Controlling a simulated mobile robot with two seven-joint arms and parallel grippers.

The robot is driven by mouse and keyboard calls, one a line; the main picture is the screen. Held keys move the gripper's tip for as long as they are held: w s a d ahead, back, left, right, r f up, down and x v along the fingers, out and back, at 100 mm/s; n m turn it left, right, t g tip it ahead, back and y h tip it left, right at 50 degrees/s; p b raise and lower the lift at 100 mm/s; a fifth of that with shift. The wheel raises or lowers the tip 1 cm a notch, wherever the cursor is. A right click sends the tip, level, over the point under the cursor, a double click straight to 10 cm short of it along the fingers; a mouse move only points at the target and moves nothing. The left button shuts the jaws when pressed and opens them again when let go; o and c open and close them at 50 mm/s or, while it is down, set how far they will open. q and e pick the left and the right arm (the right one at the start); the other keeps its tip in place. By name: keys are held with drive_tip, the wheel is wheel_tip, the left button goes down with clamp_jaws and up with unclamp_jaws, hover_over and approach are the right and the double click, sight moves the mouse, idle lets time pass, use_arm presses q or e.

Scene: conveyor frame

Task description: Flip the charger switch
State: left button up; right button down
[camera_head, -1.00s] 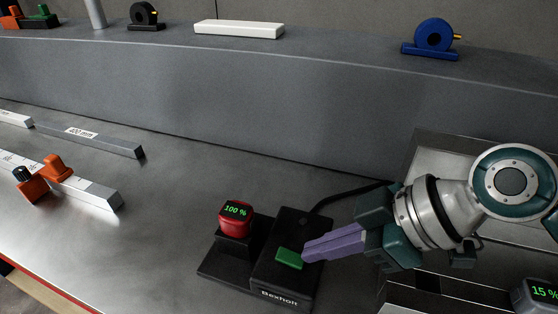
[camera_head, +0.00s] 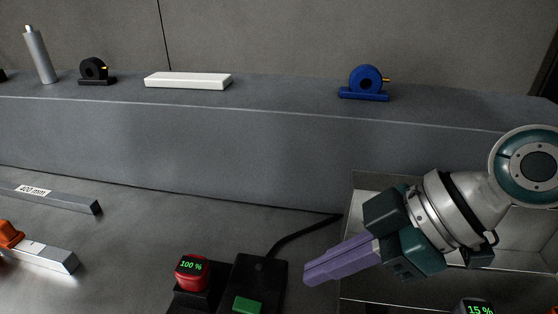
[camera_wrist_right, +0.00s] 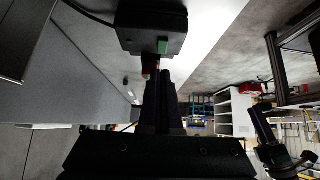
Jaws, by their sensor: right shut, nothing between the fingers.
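The black charger (camera_head: 262,272) stands on the bench at the bottom of the head view, partly cut off by the frame edge. Its green switch (camera_head: 247,305) is on the top face; which way it is set I cannot tell. A red battery reading 100 % (camera_head: 192,272) sits in the charger's left part. My right gripper (camera_head: 307,276) is shut and empty, its purple fingers pointing left, apart from the switch and to its right. In the right wrist view the charger (camera_wrist_right: 135,38) and green switch (camera_wrist_right: 163,46) appear beyond the fingertips.
A metal tray (camera_head: 372,182) lies under my right arm, with another battery display reading 15 % (camera_head: 474,308) at the bottom. A black cable (camera_head: 300,232) runs from the charger. Metal bars (camera_head: 75,203) lie at left. A raised grey ledge (camera_head: 250,150) runs behind.

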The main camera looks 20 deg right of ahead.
drive_tip(key=v, duration=0.3)
drive_tip(key=shift+s+d, duration=0.35)
drive_tip(key=s+a+f+m+h, duration=0.2)
drive_tip(key=s+a+f, duration=0.15)
drive_tip(key=s, duration=0.25)
drive_tip(key=s+d+r+m+g+h, duration=0.1)
drive_tip(key=s+d+r+m+h, duration=0.1)
drive_tip(key=s+d+m+h, duration=0.4)
wheel_tip(320, 180, up, 31)
drive_tip(key=a+m+y+p, duration=0.1)
drive_tip(key=a+p, duration=0.1)
drive_tip(key=p, duration=2.9)
drive_tip(key=shift+w, duration=0.45)
